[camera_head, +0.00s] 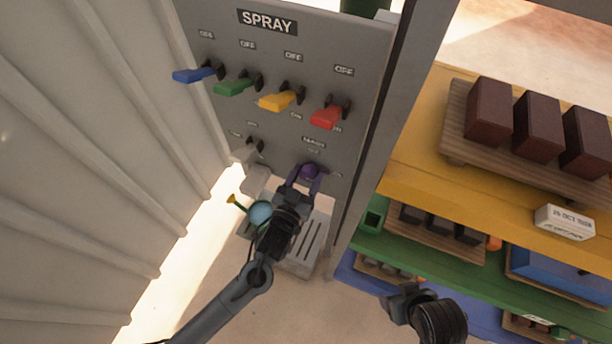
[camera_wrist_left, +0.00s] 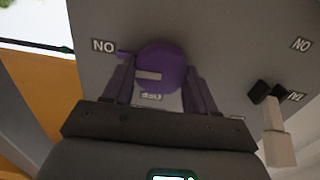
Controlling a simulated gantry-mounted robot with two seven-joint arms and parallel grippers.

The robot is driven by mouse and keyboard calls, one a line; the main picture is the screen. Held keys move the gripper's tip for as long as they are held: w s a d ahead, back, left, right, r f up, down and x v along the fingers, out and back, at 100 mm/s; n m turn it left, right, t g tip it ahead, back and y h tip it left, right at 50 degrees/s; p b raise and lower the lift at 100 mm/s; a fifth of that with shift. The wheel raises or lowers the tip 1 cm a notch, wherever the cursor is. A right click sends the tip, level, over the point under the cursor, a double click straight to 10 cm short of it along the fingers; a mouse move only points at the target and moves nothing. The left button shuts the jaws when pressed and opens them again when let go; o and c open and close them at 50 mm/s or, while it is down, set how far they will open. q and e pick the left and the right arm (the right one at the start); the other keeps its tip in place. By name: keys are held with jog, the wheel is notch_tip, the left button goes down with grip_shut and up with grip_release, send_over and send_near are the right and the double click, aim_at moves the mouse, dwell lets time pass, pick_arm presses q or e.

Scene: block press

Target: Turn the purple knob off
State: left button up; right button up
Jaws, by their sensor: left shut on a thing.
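The purple knob (camera_head: 310,171) is a round dial low on the grey SPRAY panel (camera_head: 290,48). In the left wrist view the purple knob (camera_wrist_left: 162,62) has a pale bar on its face, and its small pointed tip points at the label at its left, which appears upside down as "NO". An upside-down OFF label (camera_wrist_left: 151,96) sits below the knob. My left gripper (camera_head: 307,182) has its two fingers on either side of the knob and is shut on it; its fingers also show in the left wrist view (camera_wrist_left: 160,85). My right gripper (camera_head: 396,308) is at the lower right, away from the panel; its jaws are unclear.
Blue (camera_head: 194,74), green (camera_head: 236,85), yellow (camera_head: 281,99) and red (camera_head: 328,116) levers stick out above the knob. A whitish lever (camera_head: 245,153) is left of it. A watering can (camera_head: 260,213) stands below. Shelves (camera_head: 410,170) with trays fill the right; a corrugated wall (camera_head: 90,130), the left.

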pick_arm(q)
jog(key=n+p, duration=0.2)
jog(key=n, duration=0.2)
jog(key=shift+a+r, duration=0.1)
jog(key=n+p, duration=0.2)
jog(key=n, duration=0.2)
jog(key=shift+n, duration=0.4)
jog(key=n+p, duration=0.1)
jog(key=n, duration=0.3)
jog(key=shift+w+a+p, duration=0.1)
jog(key=shift+p, duration=0.3)
jog(key=shift+f+n+p, duration=0.15)
jog(key=shift+n+p, duration=0.15)
jog(key=shift+n, duration=0.5)
jog(key=shift+f+n+p, duration=0.15)
jog(key=shift+n+p, duration=0.15)
jog(key=shift+n, duration=0.5)
jog(key=o, duration=1)
